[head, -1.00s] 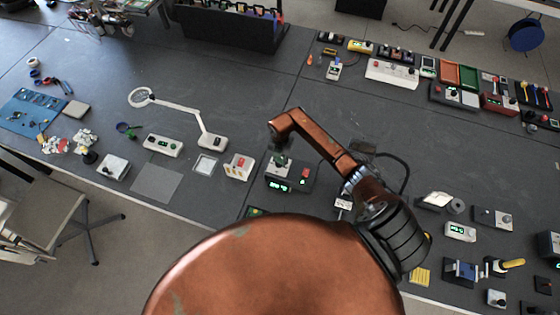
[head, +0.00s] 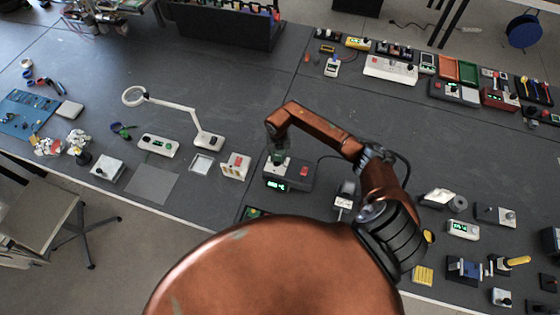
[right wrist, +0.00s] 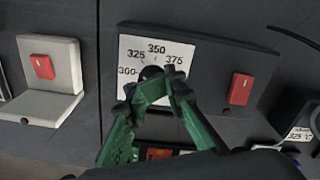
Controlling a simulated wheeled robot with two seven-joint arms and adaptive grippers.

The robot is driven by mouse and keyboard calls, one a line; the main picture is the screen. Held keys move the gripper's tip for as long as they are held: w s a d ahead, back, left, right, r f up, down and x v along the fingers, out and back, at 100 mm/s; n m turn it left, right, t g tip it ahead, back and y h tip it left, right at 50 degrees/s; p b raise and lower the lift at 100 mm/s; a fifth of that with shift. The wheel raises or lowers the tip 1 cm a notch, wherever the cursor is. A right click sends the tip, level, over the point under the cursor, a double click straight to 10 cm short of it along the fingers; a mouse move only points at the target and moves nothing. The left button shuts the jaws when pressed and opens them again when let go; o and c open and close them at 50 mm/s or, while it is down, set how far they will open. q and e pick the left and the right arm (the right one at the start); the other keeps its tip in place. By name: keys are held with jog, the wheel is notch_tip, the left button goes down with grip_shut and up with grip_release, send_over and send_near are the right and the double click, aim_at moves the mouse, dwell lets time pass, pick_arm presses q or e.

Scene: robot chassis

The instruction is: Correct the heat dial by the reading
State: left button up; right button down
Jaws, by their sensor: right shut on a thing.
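The heat unit (head: 297,179) is a dark box near the table's front edge, with a lit green display (head: 276,186) whose digits are too small to read surely. In the right wrist view its white dial plate (right wrist: 135,48) carries the marks 300, 325, 350 and 375 around a dark dial knob (right wrist: 151,72). My right gripper (head: 277,158), with green fingers, is over this dial. In the right wrist view the fingertips (right wrist: 152,84) are shut on the knob and hide part of it and its pointer. My left gripper is not in view.
A red button (right wrist: 241,88) sits on the unit, right of the dial. A white block with a red switch (head: 236,166) stands close on the left. A small stand (right wrist: 299,134) at the right bears a card reading 325 °C. Open table (head: 240,105) lies behind the unit.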

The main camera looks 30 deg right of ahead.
jog(key=shift+w+a+n+b, duration=0.15)
jog(key=shift+a+n+b, duration=0.25)
jog(key=shift+n+b, duration=0.45)
jog(key=shift+w+a+n+b, duration=0.1)
jog(key=shift+a+n+b, duration=0.35)
jog(key=shift+n, duration=0.7)
jog(key=shift+r, duration=0.1)
jog(key=c, duration=1.9)
grip_release()
jog(key=shift+c, duration=0.2)
jog(key=o, duration=0.3)
jog(key=shift+d, duration=0.15)
jog(key=shift+o, duration=0.3)
jog(key=shift+s+d, duration=0.1)
jog(key=shift+d, duration=0.1)
notch_tip(320, 180, up, 12)
